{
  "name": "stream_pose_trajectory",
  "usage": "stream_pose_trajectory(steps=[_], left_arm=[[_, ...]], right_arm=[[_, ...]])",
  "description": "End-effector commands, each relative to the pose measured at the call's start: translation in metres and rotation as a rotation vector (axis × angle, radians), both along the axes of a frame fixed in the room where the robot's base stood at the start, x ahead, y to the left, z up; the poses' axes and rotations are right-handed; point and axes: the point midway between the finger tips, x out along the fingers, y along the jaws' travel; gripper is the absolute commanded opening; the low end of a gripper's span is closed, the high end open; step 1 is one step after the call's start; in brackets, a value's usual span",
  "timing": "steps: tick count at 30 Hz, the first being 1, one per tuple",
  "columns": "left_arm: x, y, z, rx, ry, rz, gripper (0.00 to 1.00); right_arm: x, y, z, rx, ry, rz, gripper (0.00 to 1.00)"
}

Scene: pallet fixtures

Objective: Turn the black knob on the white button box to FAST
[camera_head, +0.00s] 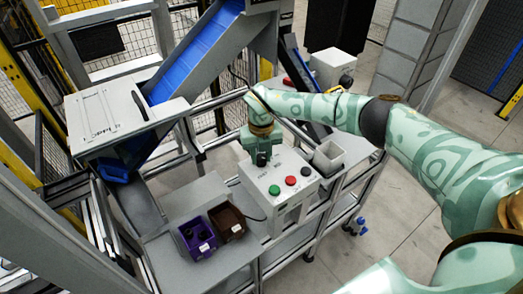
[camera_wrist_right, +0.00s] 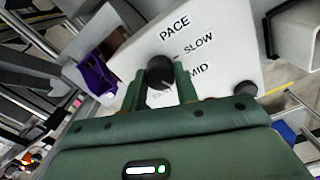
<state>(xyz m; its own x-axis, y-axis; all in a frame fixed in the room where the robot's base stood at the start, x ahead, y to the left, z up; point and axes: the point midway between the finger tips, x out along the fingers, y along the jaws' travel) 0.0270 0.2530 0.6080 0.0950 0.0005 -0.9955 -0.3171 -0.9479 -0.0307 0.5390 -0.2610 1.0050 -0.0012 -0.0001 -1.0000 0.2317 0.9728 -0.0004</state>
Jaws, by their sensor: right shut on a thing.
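The white button box (camera_head: 257,186) stands on a grey table in the head view. Its top face (camera_wrist_right: 215,62) in the right wrist view carries the words PACE, SLOW and MID, and a further label beside the fingers is mostly hidden. The black knob (camera_wrist_right: 160,68) stands up from that face. My right gripper (camera_wrist_right: 160,86) reaches down over the box with one finger on each side of the knob and is shut on it. The knob's pointer direction cannot be told. In the head view my right gripper (camera_head: 262,155) hides the knob. My left gripper is not in view.
A blue chute (camera_head: 195,55) rises behind.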

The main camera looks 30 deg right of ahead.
Motion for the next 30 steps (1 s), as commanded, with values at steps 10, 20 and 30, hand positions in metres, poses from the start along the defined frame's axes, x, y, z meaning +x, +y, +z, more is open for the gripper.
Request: stream_pose_trajectory(steps=[10,20,30], left_arm=[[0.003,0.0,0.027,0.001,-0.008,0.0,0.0],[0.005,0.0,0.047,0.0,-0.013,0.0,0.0],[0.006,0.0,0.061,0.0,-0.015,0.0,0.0]], right_arm=[[0.001,0.0,0.005,-0.001,-0.005,-0.327,0.07],[0.002,0.0,0.005,0.0,-0.004,-0.631,0.07],[0.002,0.0,0.004,0.001,-0.006,-0.855,0.07]])
